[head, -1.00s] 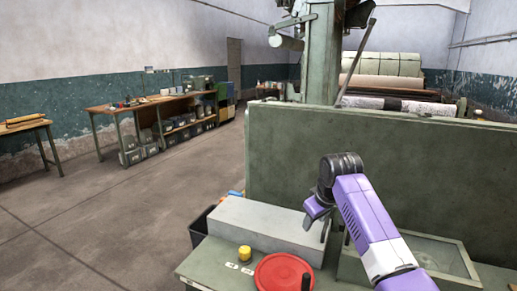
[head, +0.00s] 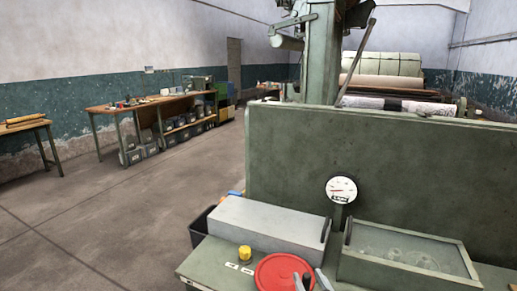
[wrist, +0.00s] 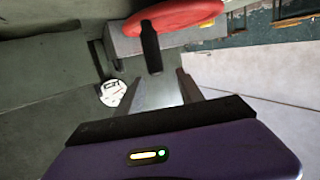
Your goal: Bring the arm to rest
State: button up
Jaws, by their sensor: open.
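My gripper (wrist: 157,84) is open, with nothing seen between its fingers in the wrist view. Its purple body fills the bottom of that view. In the head view only grey fingertips (head: 312,281) show at the bottom edge, in front of the red handwheel (head: 277,271). The wheel's dark handle (wrist: 151,48) shows beyond the fingers in the wrist view; I cannot tell the gap between them. The rest of my arm is out of the head view.
A green bench holds a grey box (head: 265,225), a yellow knob (head: 245,253) and a framed glass-topped tray (head: 408,252). A white dial gauge (head: 341,190) stands before a tall green panel (head: 380,155). Open floor (head: 110,220) lies left; workbenches (head: 150,102) line the wall.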

jog(key=s+d, duration=0.2)
jog(key=s, duration=1.4)
jog(key=s+d+r+m+h, duration=0.1)
jog(key=s+d, duration=0.1)
jog(key=s, duration=1.4)
jog(key=s+d+r+m+g+h, duration=0.1)
jog(key=s+d, duration=0.2)
jog(key=s, duration=1.3)
